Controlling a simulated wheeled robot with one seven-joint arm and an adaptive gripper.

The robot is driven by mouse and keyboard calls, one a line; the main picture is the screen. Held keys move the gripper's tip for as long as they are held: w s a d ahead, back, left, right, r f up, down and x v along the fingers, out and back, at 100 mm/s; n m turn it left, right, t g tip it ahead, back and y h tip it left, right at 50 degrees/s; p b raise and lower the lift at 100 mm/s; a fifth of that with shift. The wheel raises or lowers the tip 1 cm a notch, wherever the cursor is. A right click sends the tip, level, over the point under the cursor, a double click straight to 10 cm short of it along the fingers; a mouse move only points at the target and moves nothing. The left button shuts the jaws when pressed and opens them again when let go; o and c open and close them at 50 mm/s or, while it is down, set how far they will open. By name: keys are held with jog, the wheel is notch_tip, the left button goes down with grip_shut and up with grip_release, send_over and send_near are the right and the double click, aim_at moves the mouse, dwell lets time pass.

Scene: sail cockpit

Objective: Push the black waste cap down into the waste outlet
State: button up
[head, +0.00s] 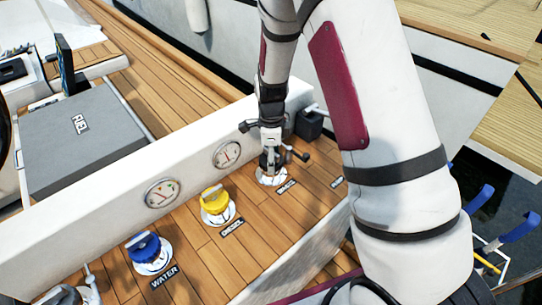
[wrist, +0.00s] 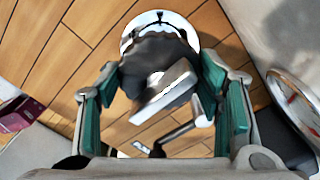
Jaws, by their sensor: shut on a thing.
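The black waste cap (wrist: 150,58) sits between the teal-padded fingers of my gripper (wrist: 162,98), which is shut on it. A grey raised grip shows on top of the cap. The white ring of the waste outlet (wrist: 160,18) shows just beyond the cap in the wrist view. In the head view my gripper (head: 270,160) points down directly over the waste outlet (head: 272,178), and the fingers largely hide the cap. The cap is at or very close to the ring; I cannot tell how deep it sits.
A yellow diesel cap (head: 215,199) and a blue water cap (head: 143,247) stand in line to the left on the wooden deck. A white wall with two gauges (head: 227,155) runs close behind. A black block (head: 309,124) stands behind right of my gripper.

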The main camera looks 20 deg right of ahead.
jog(key=shift+f, duration=0.3)
jog(key=o, duration=1)
jog(key=shift+r+p, duration=2.75)
jog(key=shift+r, duration=2.8)
jog(key=shift+r, duration=0.1)
